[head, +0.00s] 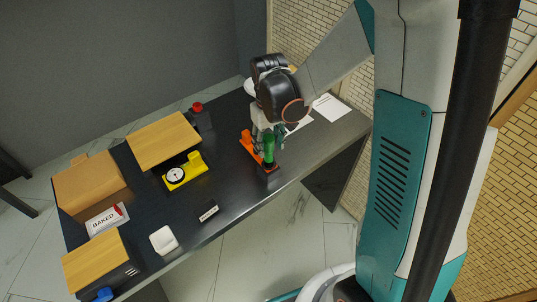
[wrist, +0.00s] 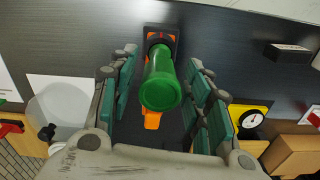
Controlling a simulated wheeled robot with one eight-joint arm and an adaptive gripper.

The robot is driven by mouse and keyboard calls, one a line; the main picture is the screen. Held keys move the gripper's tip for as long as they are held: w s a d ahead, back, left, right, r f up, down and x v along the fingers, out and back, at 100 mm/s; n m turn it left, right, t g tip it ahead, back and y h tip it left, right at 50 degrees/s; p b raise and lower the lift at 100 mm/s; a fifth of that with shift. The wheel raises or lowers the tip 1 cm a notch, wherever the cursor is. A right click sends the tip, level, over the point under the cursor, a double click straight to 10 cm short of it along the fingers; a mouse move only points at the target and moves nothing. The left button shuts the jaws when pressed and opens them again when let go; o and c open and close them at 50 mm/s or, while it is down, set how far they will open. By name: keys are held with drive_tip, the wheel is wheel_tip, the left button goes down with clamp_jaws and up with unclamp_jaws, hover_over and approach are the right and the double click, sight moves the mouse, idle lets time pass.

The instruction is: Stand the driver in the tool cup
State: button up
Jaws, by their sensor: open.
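The driver's green handle (wrist: 162,85) points up towards the wrist camera, between the fingers of my gripper (wrist: 162,60). The fingers are open, one on each side, with a visible gap to the handle. In the head view the green handle (head: 268,148) looks upright beside my gripper (head: 264,138). Below it are an orange piece (head: 246,140) and a small dark block (wrist: 174,32) with orange on it. I cannot tell whether this block is the tool cup or a stand. The driver's lower end is hidden.
A yellow block with a dial (head: 190,175) and a wooden-topped shelf (head: 163,140) stand to the left. A red button (head: 197,107) is behind. A small black block (head: 208,211) and a white dish (head: 163,239) lie near the front edge. Paper (head: 331,107) lies at right.

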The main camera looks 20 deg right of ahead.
drive_tip(key=shift+c, duration=0.6)
clamp_jaws()
drive_tip(key=shift+r, duration=0.15)
drive_tip(key=shift+r+p, duration=1.65)
drive_tip(key=shift+r, duration=0.75)
